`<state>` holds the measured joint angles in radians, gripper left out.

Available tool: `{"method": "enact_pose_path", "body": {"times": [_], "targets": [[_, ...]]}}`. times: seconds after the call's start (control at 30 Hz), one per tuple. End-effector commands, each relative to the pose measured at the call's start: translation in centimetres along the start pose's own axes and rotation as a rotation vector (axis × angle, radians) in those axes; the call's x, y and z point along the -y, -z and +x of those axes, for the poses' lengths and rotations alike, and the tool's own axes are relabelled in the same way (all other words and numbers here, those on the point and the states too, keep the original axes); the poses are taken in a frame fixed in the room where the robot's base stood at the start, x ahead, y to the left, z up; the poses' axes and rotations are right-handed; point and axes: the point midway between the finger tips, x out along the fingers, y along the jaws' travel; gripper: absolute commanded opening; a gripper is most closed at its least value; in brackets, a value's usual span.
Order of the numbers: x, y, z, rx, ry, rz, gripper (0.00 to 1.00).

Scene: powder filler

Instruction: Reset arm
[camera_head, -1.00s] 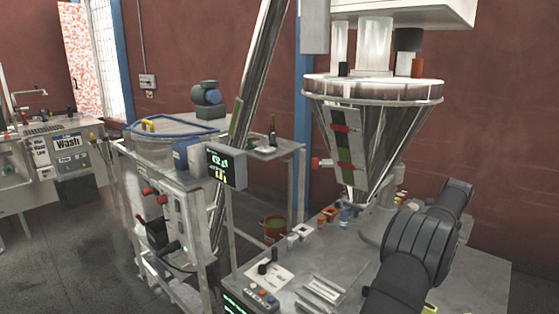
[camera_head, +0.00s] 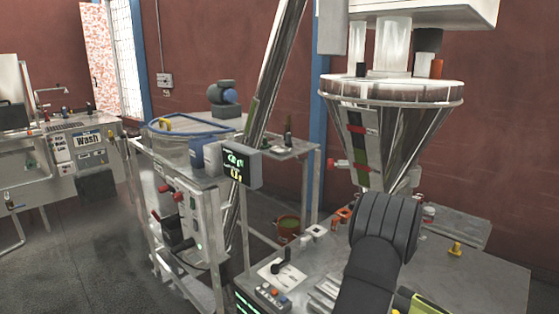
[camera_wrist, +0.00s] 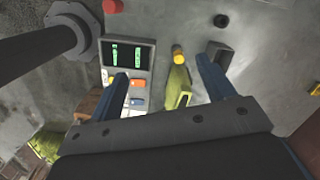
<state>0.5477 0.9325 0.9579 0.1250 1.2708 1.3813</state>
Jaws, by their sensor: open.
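In the wrist view my gripper (camera_wrist: 162,68) is open, its two blue fingers spread apart with nothing held between them. Beyond the fingers lie a control panel with a green-lit display (camera_wrist: 127,55) and coloured buttons, a yellow-topped knob (camera_wrist: 178,54) and a yellow-green piece (camera_wrist: 178,85). I cannot tell how far the fingertips are from them. In the head view my black arm rises at the lower right, and my gripper is not visible there.
A steel hopper (camera_head: 400,135) stands behind my arm above the metal bench (camera_head: 480,285). A small yellow fitting (camera_head: 455,248) sits on the bench at right. A steel frame machine with a display box (camera_head: 241,166) is left of it. A red-orange bucket (camera_head: 288,228) stands between.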

Motion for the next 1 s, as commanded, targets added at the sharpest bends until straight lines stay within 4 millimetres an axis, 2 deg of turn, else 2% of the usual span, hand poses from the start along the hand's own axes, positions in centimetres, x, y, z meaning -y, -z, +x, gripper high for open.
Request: {"method": "enact_pose_path", "body": {"times": [0.1, 0.57, 1.0], "targets": [[-0.8, -2.1, 1.2, 0.0, -0.015, -0.112, 0.75], [-4.5, -9.2, 5.7, 0.001, -0.068, -0.547, 0.75], [-9.3, -15.4, 9.6, 0.001, -0.121, -0.98, 0.75]]}}
